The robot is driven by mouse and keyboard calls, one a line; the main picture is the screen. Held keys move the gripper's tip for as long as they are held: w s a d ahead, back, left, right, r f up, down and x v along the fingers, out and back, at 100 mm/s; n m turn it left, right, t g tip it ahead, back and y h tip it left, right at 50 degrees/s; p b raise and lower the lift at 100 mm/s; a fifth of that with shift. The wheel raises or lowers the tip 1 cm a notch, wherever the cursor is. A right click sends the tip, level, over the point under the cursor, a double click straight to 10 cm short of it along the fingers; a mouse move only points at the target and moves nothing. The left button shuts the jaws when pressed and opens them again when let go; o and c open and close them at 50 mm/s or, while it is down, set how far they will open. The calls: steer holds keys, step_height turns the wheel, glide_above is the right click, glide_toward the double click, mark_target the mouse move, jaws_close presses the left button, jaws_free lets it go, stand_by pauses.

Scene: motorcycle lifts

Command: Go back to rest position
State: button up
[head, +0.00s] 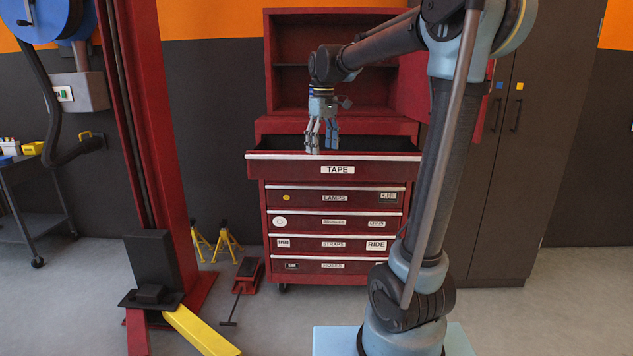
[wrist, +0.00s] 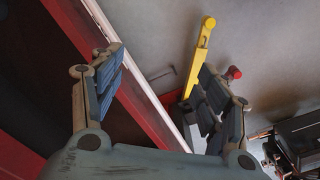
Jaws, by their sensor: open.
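My gripper (head: 322,135) hangs at the end of my arm over the open top drawer (head: 336,170), labelled TAPE, of the red tool cabinet (head: 264,215). Its fingertips point down, at about the height of the drawer's front edge. In the wrist view my gripper (wrist: 155,85) is open, with its fingers spread wide and nothing between them. The drawer's front edge (wrist: 128,75) runs diagonally between the fingers in that view. The drawer's inside is dark, and I cannot tell what it holds.
The red lift post (head: 150,130) with its yellow arm (head: 202,332) stands at left. Yellow jack stands (head: 227,242) and a red floor jack (head: 248,272) are beside the cabinet. A dark locker (head: 530,150) is at right.

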steer(key=s+d+f+m, duration=0.3)
steer(key=s+d+f, duration=0.2)
steer(key=s+f, duration=0.3)
steer(key=s+d+f+m+t, duration=0.1)
steer(key=s+d+f+m, duration=0.2)
steer(key=s+d+f, duration=0.3)
steer(key=s+d+f+m+t, duration=0.1)
steer(key=s+d+f+m, duration=0.2)
steer(key=s+d+f, duration=0.3)
steer(key=s+f, duration=0.4)
steer(key=s, duration=0.4)
steer(key=shift+s+d, duration=0.15)
steer(key=shift+s, duration=0.2)
steer(key=shift+f, duration=0.1)
